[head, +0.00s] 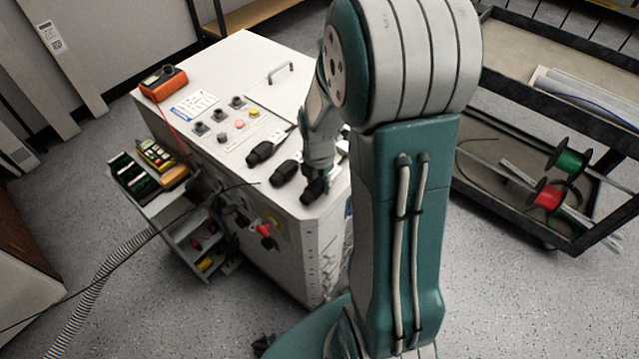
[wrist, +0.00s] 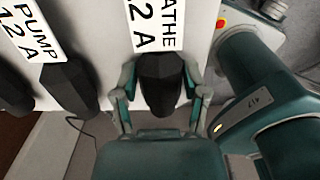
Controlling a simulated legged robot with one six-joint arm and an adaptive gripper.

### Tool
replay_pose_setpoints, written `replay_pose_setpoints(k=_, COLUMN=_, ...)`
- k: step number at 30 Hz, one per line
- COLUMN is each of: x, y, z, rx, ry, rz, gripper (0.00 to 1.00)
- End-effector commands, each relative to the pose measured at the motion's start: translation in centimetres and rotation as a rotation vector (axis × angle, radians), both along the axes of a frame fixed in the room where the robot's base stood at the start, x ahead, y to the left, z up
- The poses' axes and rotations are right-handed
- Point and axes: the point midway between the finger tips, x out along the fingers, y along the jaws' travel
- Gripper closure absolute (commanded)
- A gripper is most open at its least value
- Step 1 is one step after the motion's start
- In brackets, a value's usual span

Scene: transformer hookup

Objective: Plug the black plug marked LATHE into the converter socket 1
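The black plug marked LATHE (wrist: 163,88) lies at the edge of the white cabinet's top (head: 227,70), its label (wrist: 155,22) partly cut off in the wrist view. My gripper (wrist: 162,80) has one finger on each side of this plug. Whether the fingers touch it or stand slightly apart I cannot tell. In the head view my gripper (head: 317,170) is over the rightmost black plug (head: 314,192) on the cabinet's edge. Several round black fittings (head: 219,115) stand on the cabinet's top panel; no number is legible, so I cannot tell which is converter socket 1.
The PUMP plug (wrist: 70,84) lies just left, with another black plug (wrist: 12,92) beyond it. An orange meter (head: 163,83) sits on the cabinet's far left corner. A dark cart (head: 545,110) with spools stands at right.

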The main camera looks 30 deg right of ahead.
Motion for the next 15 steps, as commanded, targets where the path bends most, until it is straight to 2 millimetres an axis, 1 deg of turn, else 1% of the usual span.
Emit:
replay_pose_setpoints(k=5, x=0.0, y=-0.1, z=0.2, rx=-0.001, ry=0.0, rz=0.0, gripper=0.85)
replay_pose_setpoints(k=15, x=0.0, y=-0.1, z=2.5, rx=-0.002, ry=-0.002, rz=0.0, gripper=0.85)
